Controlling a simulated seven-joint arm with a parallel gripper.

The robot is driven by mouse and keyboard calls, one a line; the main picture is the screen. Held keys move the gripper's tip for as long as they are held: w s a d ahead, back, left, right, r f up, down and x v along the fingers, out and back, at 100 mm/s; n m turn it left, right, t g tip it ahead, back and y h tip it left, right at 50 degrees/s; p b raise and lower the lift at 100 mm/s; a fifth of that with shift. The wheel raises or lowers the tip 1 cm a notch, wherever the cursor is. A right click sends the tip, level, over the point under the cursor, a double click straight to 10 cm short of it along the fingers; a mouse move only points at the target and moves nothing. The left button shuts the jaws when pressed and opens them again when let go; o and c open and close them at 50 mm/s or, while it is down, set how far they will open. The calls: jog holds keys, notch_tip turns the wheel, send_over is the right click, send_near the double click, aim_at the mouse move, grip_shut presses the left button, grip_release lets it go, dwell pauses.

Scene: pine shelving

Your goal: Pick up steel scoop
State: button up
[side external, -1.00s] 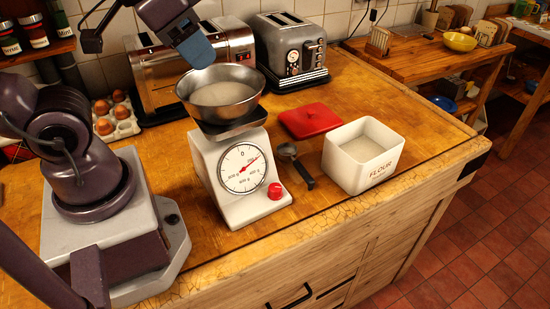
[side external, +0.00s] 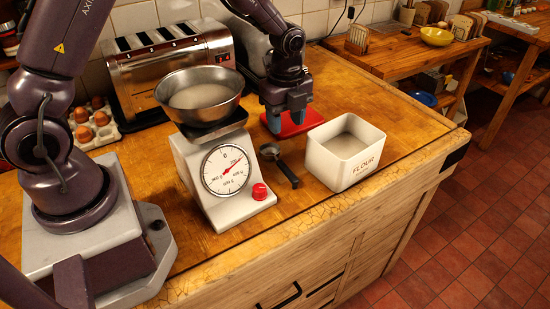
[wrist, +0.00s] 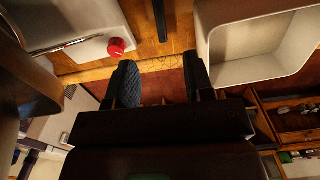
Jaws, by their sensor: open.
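The steel scoop (side external: 270,152) lies on the wooden worktop between the scale and the flour box. Its round bowl is at the back and its dark handle (side external: 288,175) points towards the front edge. In the wrist view the dark handle (wrist: 160,20) shows at the top centre, beyond the fingertips; the scoop's bowl is not clearly seen there. My gripper (side external: 288,117) points down, behind the scoop in the side view, in front of or over the red lid. Its fingers are apart in the wrist view (wrist: 160,78), with nothing between them. Its exact height is unclear.
The kitchen scale (side external: 212,195) with its steel bowl (side external: 183,118) stands left of the scoop. The white flour box (side external: 336,168) stands close on the right. A red lid (side external: 288,130) lies behind the scoop. A toaster (side external: 165,70) is at the back, eggs at the left.

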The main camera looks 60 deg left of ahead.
aim_at(284, 166)
notch_tip(284, 166, down, 14)
jog(key=shift+a+r, duration=0.1)
grip_shut()
dwell(0.6)
